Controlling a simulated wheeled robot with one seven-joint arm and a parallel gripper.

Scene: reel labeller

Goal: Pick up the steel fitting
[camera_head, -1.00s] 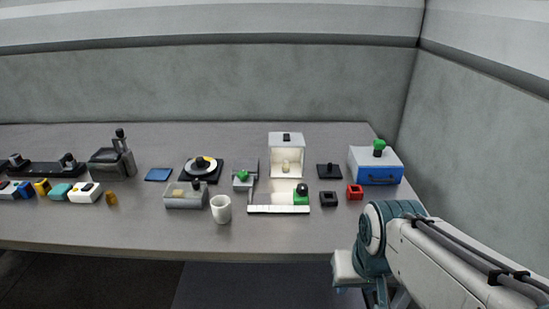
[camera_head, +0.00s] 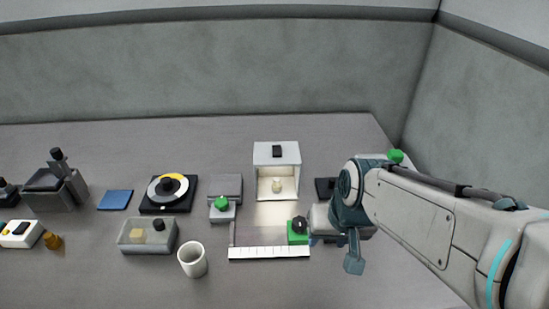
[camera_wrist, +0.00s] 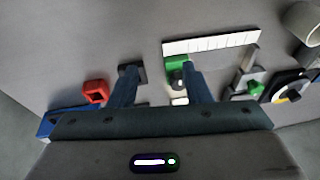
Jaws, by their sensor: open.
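I cannot clearly make out a steel fitting. A small pale piece (camera_head: 277,186) stands inside the lit white box (camera_head: 277,151), but its material is unclear. My gripper (camera_head: 333,250) hangs over the right part of the table, to the right of the green block with a black knob (camera_head: 298,232). In the wrist view my gripper (camera_wrist: 160,72) is open and empty, with its two fingers apart.
A white ruled strip (camera_head: 269,253) lies in front of the green block. A white mug (camera_head: 192,260), a grey tray (camera_head: 128,245) and a round dial (camera_head: 157,188) stand left. A red block (camera_wrist: 96,91) and a blue box (camera_wrist: 49,123) show in the wrist view. The back of the table is clear.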

